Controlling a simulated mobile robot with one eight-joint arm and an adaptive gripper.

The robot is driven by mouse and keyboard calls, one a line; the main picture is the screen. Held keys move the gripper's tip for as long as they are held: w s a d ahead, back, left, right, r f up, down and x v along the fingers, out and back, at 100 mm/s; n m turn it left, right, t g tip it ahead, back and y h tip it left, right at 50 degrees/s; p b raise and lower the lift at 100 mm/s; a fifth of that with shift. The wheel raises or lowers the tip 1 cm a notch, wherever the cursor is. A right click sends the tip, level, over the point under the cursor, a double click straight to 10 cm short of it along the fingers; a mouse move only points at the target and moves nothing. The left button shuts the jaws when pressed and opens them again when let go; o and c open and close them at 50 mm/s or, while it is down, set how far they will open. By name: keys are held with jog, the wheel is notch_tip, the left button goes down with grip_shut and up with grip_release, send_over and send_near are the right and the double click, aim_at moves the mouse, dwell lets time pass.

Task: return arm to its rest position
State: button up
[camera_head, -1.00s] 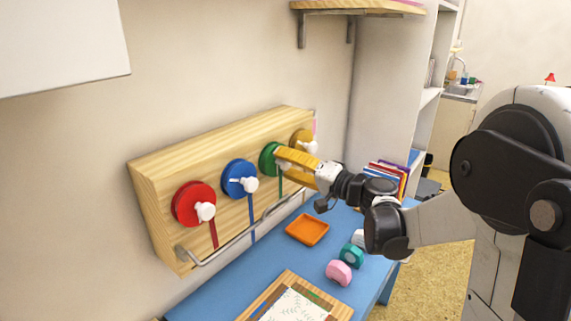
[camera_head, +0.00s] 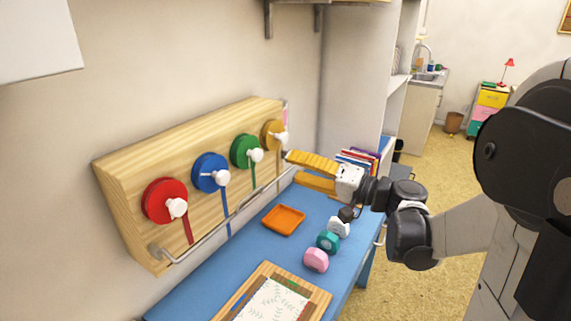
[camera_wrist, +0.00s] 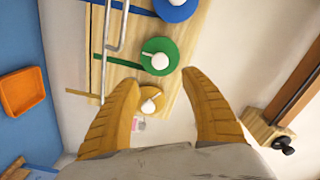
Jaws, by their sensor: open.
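My gripper (camera_head: 288,168) has yellow fingers, spread open and empty, in front of the wall-mounted wooden board (camera_head: 122,196). In the head view it is to the right of the green reel (camera_head: 243,152) and below the yellow reel (camera_head: 270,134), apart from both. The wrist view shows the two fingers (camera_wrist: 160,85) with the yellow reel (camera_wrist: 151,103) between them in the picture and the green reel (camera_wrist: 172,50) beyond. My arm reaches in from the right.
A blue table (camera_head: 200,285) stands below the board, holding an orange tray (camera_head: 283,220), pink (camera_head: 316,260), teal (camera_head: 328,241) and white stamps (camera_head: 338,227), and a framed paper sheet (camera_head: 272,302). A metal rail (camera_head: 215,223) runs along the board. Books (camera_head: 357,160) stand behind my gripper.

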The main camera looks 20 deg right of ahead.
dwell(0.4)
jog(key=s+a+f+n+g+h, duration=0.25)
jog(key=s+a+f+g, duration=0.35)
jog(key=a, duration=0.4)
jog(key=s+d+f+n+h, duration=0.1)
jog(key=s+h, duration=0.1)
jog(key=s, duration=0.2)
jog(key=s+d+f+n+g+h, duration=0.1)
jog(key=s+f+h, duration=0.1)
jog(key=s, duration=0.3)
jog(key=s+d+f+n+h, duration=0.1)
jog(key=s+f+h, duration=0.1)
jog(key=s+h, duration=0.2)
jog(key=shift+s, duration=0.7)
jog(key=shift+f, duration=0.1)
